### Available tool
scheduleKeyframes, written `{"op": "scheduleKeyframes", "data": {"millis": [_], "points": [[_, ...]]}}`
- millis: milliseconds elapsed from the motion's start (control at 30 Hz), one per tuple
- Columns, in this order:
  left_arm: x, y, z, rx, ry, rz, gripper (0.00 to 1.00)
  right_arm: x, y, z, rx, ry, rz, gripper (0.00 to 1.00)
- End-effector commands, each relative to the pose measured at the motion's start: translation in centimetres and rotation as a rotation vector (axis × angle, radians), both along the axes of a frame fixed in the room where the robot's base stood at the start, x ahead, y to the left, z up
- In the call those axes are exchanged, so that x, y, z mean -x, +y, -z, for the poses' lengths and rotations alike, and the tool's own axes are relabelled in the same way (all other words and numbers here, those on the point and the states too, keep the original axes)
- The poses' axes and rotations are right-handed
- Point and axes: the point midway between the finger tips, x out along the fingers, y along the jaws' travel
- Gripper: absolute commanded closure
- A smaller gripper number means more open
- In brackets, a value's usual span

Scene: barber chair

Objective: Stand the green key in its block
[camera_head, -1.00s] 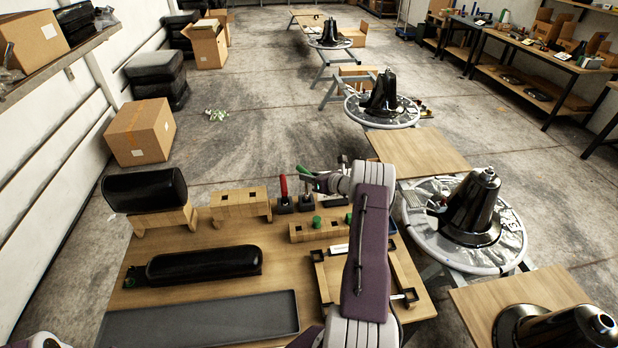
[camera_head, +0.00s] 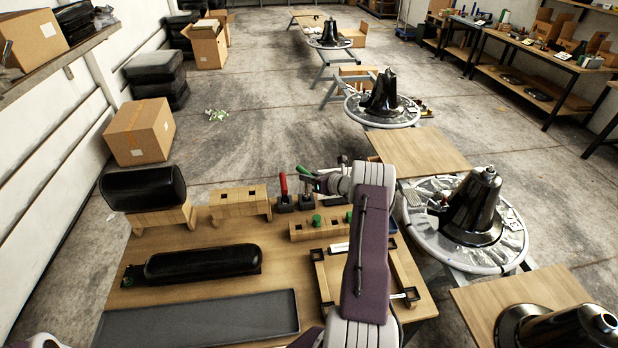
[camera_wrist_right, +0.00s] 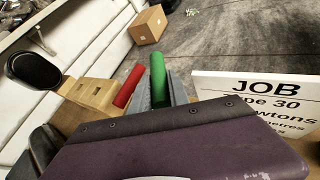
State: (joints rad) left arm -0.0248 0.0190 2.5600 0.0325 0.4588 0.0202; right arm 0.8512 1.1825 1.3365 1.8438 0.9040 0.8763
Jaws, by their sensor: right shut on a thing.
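The green key (camera_head: 305,170) shows as a green handle at the tip of my right gripper (camera_head: 318,181). It leans to the left in the head view. In the right wrist view the green handle (camera_wrist_right: 158,78) rises between the grey jaws, which are shut on it. A dark block (camera_head: 306,202) is just below the gripper. I cannot tell whether the key's lower end touches it. A red-handled key (camera_head: 284,187) stands upright in a similar block to the left, and it shows beside the green handle in the right wrist view (camera_wrist_right: 128,86). My left gripper is out of view.
A wooden block with green knobs (camera_head: 318,230) lies in front of the key blocks. A notched wooden block (camera_head: 240,203) stands to the left. A black pad (camera_head: 203,263) and grey tray (camera_head: 200,322) fill the near table. A white job sign (camera_wrist_right: 262,100) stands close right of the gripper.

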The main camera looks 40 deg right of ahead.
Motion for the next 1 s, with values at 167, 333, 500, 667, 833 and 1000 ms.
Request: {"op": "scheduleKeyframes", "data": {"millis": [167,333,500,667,833,1000], "points": [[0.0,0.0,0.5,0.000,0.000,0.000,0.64,0.0,0.0,0.4,0.000,-0.001,0.000,1.00],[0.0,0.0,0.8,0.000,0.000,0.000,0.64,0.0,0.0,0.8,0.000,-0.001,0.000,1.00],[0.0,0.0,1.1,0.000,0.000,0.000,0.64,0.0,0.0,1.1,0.000,-0.001,0.000,1.00],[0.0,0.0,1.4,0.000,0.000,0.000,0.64,0.0,0.0,1.4,0.000,-0.001,0.000,1.00],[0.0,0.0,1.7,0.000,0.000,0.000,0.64,0.0,0.0,1.8,0.000,-0.001,0.000,1.00],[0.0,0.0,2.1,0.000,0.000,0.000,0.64,0.0,0.0,2.1,0.000,-0.001,0.000,1.00]]}}
